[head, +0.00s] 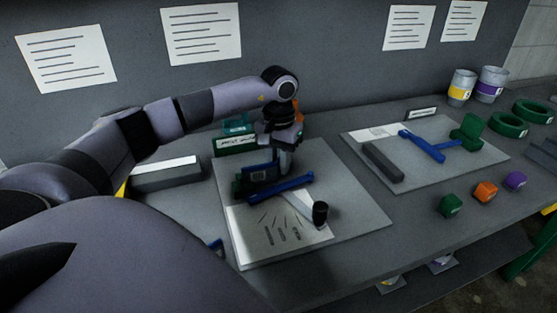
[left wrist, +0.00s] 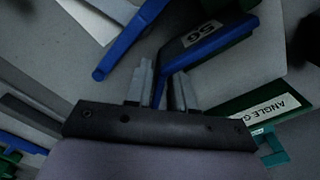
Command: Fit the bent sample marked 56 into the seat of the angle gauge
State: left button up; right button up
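The bent sample marked 56 (left wrist: 182,48) is a dark blue piece with a white label; it also shows in the head view (head: 262,172), over the left board. My left gripper (left wrist: 161,84) has its fingers on both sides of the sample's blue leg and looks shut on it; it also shows in the head view (head: 286,158). Green parts show under and beside the sample, probably the angle gauge's seat, mostly hidden. A blue bar (head: 282,187) lies just in front. A green sign (left wrist: 262,112) reading "ANGLE G…" stands behind. My right gripper is not in view.
The left board (head: 355,210) carries a printed sheet (head: 250,238) and a black knob-like piece (head: 320,212). A second board (head: 450,165) holds a grey bar (head: 383,161), another blue bar (head: 422,146) and a green block (head: 467,131).

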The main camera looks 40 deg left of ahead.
pick_arm(q)
jog(key=shift+o, duration=0.9)
